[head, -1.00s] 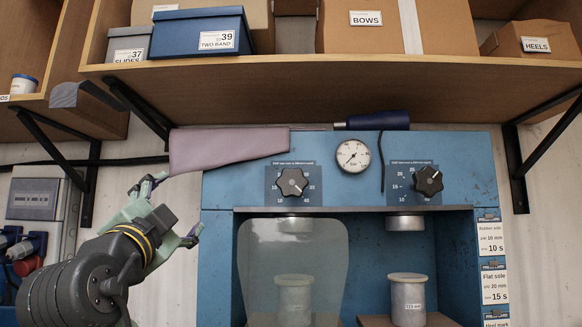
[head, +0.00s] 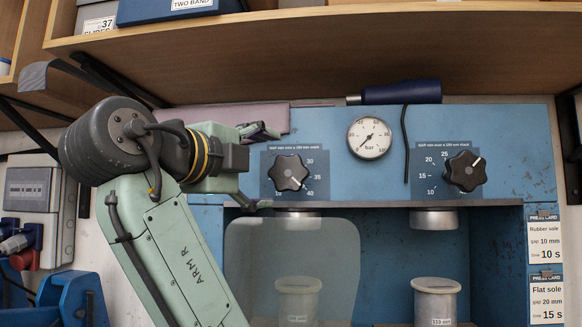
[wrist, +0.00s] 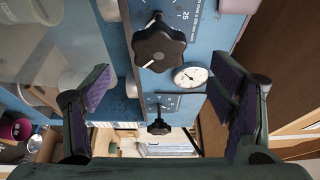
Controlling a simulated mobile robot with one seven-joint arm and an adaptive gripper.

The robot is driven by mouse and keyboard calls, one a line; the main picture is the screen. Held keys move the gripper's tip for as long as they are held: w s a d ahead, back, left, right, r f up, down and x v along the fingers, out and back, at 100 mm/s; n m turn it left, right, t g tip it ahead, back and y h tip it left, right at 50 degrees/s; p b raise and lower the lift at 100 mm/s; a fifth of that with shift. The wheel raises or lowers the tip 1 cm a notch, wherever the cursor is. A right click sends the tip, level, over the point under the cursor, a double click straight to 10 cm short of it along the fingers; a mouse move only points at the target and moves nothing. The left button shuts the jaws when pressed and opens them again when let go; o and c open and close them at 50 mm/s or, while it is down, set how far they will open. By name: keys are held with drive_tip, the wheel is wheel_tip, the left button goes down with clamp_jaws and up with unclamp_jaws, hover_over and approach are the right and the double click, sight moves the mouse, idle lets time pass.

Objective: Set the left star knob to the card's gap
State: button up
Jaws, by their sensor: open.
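The left star knob (head: 289,173) is black, on a dark scale plate (head: 311,160) on the blue press front. Its white mark points to the lower right, near 40. In the wrist view the same knob (wrist: 158,45) is large at the top, its white mark toward the lower left. My gripper (head: 258,168) is open and empty just left of the knob, fingers apart above and below. In the wrist view the gripper (wrist: 160,85) spreads to either side, not touching the knob. Press cards hang at right: Rubber sole, 10 mm (head: 544,241); Flat sole, 20 mm (head: 547,299).
The right star knob (head: 465,171) and a pressure gauge (head: 369,138) share the panel. A wooden shelf (head: 330,50) overhangs above. A mauve piece (head: 215,118) and a dark-blue handled tool (head: 400,92) lie on the press top. A clear guard (head: 290,270) stands below.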

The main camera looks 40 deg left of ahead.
sight(286, 174)
drive_tip(key=w+p, duration=0.1)
drive_tip(key=w, duration=0.1)
drive_tip(key=w+a+p, duration=0.1)
drive_tip(key=w, duration=0.5)
drive_tip(key=shift+w+a+p, duration=0.15)
drive_tip(key=shift+w+p, duration=0.05)
drive_tip(key=shift+p, duration=0.2)
drive_tip(key=shift+f, duration=0.1)
drive_tip(key=c, duration=1.2)
drive_tip(key=shift+o, duration=0.2)
